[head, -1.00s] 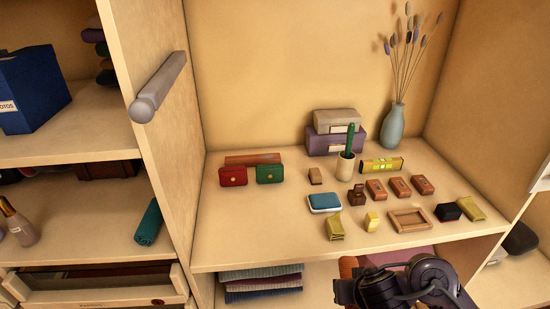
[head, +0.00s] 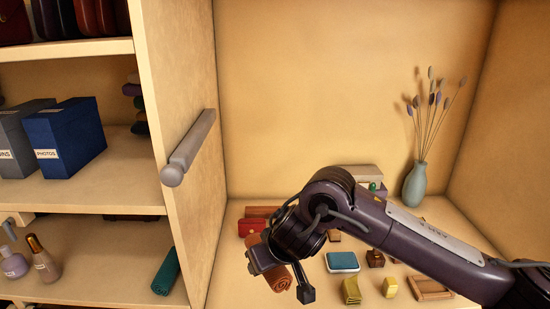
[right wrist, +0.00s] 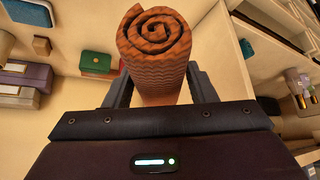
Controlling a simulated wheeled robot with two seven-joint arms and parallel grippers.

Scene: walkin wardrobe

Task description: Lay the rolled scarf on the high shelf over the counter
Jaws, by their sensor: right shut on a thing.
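The rolled scarf (head: 281,284) is a rust-orange roll, held over the left part of the counter in the head view. My right gripper (head: 279,274) is shut on it, with one finger on each side. In the right wrist view the scarf (right wrist: 155,45) stands between the fingers, its spiral end showing. The counter (head: 228,287) is pale wood and partly hidden behind my right arm. No high shelf over the counter shows in the head view. My left gripper is not in view.
A grey rail (head: 190,147) juts from the divider panel (head: 170,60) left of the counter. A vase (head: 415,185) with dried stems stands at the back right.

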